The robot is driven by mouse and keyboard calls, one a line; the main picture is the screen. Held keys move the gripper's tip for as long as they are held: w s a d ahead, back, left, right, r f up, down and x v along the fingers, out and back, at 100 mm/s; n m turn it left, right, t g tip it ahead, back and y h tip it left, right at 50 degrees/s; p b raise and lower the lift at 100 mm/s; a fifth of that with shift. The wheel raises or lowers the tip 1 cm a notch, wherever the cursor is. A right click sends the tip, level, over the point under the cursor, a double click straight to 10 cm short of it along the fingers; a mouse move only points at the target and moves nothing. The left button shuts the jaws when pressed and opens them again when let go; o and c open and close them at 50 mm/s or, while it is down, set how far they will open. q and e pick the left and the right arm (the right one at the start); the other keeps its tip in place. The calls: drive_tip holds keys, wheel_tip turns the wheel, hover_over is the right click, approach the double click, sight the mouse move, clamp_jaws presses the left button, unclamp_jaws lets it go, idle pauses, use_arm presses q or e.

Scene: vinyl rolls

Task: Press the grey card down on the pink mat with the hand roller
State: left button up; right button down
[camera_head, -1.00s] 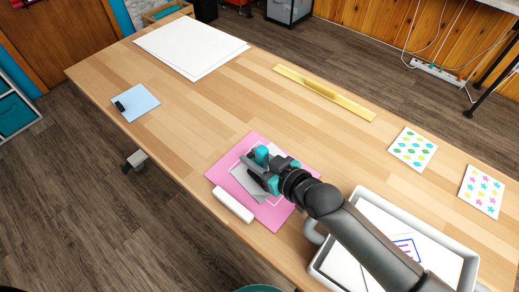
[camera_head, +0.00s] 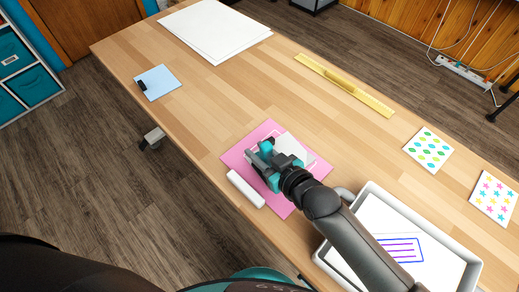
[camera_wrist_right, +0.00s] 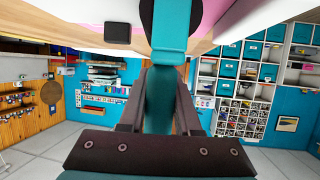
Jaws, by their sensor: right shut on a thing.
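The pink mat (camera_head: 287,205) lies near the table's front edge with the grey card (camera_head: 290,148) on it. The card shows pale grey to the right of my right gripper (camera_head: 262,160), and the gripper hides part of it. The right gripper is shut on the hand roller, whose teal handle (camera_wrist_right: 168,90) stands between the fingers in the right wrist view. Its dark wheel (camera_wrist_right: 170,22) shows at the top of that view, close to the pink mat (camera_wrist_right: 232,48). I cannot tell whether the wheel touches the card. My left gripper is not in view.
A white roll (camera_head: 245,188) lies at the mat's left edge. A white tray (camera_head: 470,262) stands at lower right under my arm. A yellow ruler (camera_head: 345,86), sticker sheets (camera_head: 428,150), a blue square (camera_head: 160,82) and white sheets (camera_head: 215,30) lie farther out.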

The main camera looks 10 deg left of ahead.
drive_tip(key=shift+w+d, duration=0.1)
drive_tip(key=shift+w+d+f+b, duration=0.1)
drive_tip(key=shift+w+d+b, duration=0.5)
drive_tip(key=shift+w+d, duration=1.05)
drive_tip(key=shift+w+d+b, duration=0.55)
drive_tip(key=shift+w+d, duration=0.3)
drive_tip(key=shift+d, duration=0.05)
drive_tip(key=shift+w+d+b, duration=1.5)
drive_tip(key=shift+w+d, duration=0.15)
drive_tip(key=shift+d, duration=0.05)
